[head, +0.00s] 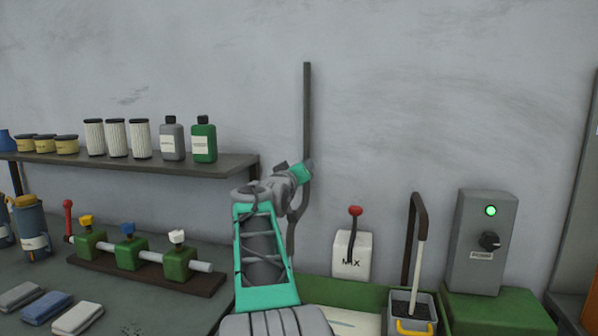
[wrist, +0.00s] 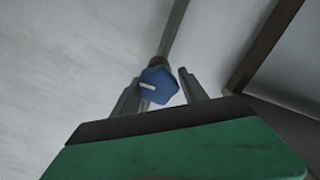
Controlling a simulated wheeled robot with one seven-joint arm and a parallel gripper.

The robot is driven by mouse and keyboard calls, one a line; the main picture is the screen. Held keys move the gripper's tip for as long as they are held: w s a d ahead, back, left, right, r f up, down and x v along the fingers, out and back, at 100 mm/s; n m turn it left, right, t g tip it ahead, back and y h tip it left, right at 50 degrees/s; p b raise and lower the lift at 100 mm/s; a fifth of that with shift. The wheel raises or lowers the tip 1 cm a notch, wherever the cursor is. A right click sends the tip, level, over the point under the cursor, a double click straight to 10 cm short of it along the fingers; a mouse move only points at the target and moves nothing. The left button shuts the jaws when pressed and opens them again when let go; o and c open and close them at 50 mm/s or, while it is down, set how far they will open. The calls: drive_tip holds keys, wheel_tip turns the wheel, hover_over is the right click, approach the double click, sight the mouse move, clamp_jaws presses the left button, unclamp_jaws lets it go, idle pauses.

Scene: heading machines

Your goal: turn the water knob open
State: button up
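A blue knob (wrist: 158,86) with a white mark shows in the wrist view, at the end of a grey pipe (wrist: 175,28) on the wall. My gripper's two grey fingers (wrist: 161,84) stand apart on either side of the knob. The left finger is close to the knob, and a gap shows on the right. I cannot tell whether either finger touches it. In the head view my gripper (head: 301,171) is in front of the upright wall pipe (head: 307,105), and the knob is hidden there behind my arm.
A shelf (head: 190,166) with bottles and canisters is at left. Below it stands a pipe manifold (head: 148,256) with yellow, blue and white valves. A MIX lever box (head: 351,262), a grey bucket (head: 425,310) and a switch box (head: 480,270) stand at right.

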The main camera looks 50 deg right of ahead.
drive_tip(key=o, duration=0.3)
drive_tip(key=b+v, duration=0.1)
drive_tip(key=v, duration=0.6)
drive_tip(key=shift+s+a, duration=0.2)
drive_tip(key=shift+a, duration=0.2)
